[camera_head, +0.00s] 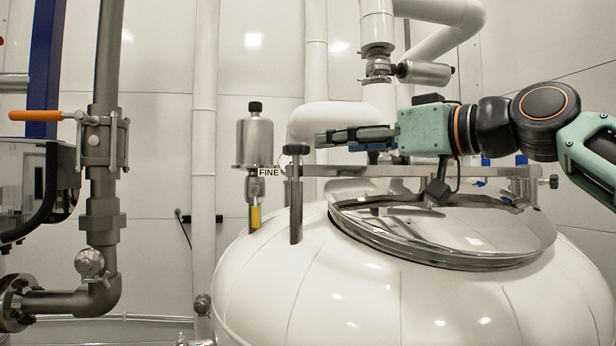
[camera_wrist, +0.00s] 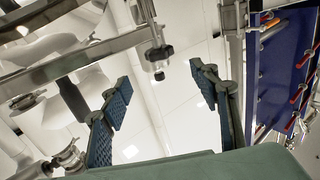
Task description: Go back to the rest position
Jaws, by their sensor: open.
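My gripper (camera_head: 328,138) reaches in from the right in the head view, level above the white tank (camera_head: 330,290) and its round steel lid (camera_head: 440,225). Its fingertips are just right of the steel cylinder (camera_head: 254,142) labelled FINE, near the top of an upright steel post (camera_head: 296,205). In the wrist view my gripper (camera_wrist: 155,80) has its two blue-padded fingers wide apart with nothing between them. The lid lies flat on the tank top.
A small valve with a yellow handle (camera_head: 255,217) stands below the cylinder. White pipes (camera_head: 445,12) and a fitting (camera_head: 424,73) hang above my arm. A grey pipe with an orange-handled valve (camera_head: 36,116) stands at the left. A blue panel (camera_wrist: 285,70) shows at the right in the wrist view.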

